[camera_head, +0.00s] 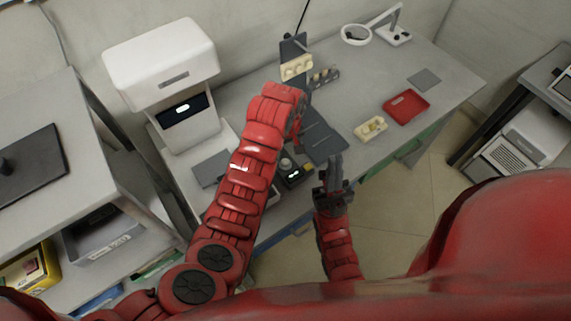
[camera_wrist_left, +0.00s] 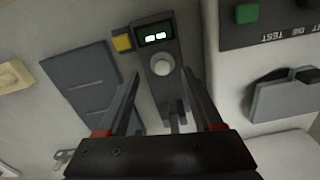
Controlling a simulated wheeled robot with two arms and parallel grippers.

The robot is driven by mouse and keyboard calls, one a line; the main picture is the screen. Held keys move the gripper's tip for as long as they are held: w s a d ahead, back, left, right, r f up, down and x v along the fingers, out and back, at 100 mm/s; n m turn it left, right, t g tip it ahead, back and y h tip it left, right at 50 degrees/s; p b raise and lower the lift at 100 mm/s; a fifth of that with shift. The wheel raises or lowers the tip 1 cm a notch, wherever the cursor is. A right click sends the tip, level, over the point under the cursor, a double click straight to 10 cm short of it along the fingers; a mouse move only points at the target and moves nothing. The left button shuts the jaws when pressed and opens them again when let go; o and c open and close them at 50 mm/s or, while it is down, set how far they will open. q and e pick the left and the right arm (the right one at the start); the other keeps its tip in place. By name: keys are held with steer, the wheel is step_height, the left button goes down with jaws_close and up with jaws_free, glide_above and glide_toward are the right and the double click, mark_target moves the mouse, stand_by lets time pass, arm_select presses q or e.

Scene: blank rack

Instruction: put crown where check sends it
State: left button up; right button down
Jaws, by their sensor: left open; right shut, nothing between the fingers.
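A small dark device (camera_head: 294,175) with a lit display stands at the table's front edge, and it also shows in the left wrist view (camera_wrist_left: 155,40). A pale round piece (camera_wrist_left: 161,64) sits on it below the display; I cannot tell if it is the crown or a knob. A yellow square (camera_wrist_left: 122,43) is beside the display. My left gripper (camera_head: 299,145) is open and empty, its fingers spread either side of the device's lower end in the wrist view (camera_wrist_left: 163,100). My right gripper (camera_head: 334,160) is shut and empty, just right of the device. I cannot make out the crown for certain.
A white machine (camera_head: 165,75) stands at left. A dark hinged stand (camera_head: 325,138) lies behind the device. Cream dental models (camera_head: 370,129), a red tray (camera_head: 406,106), a grey pad (camera_head: 424,80) and a ring lamp (camera_head: 356,34) are on the table. The table's right end is clear.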

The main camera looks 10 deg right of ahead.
mark_target(286, 162)
arm_select(q)
steer(key=f, duration=0.1)
steer(key=f+p, duration=0.1)
steer(key=f, duration=0.1)
steer(key=shift+w+a+p, duration=0.15)
steer(key=shift+a+p, duration=0.1)
steer(key=shift+p, duration=0.15)
steer(key=shift+f, duration=0.8)
jaws_close()
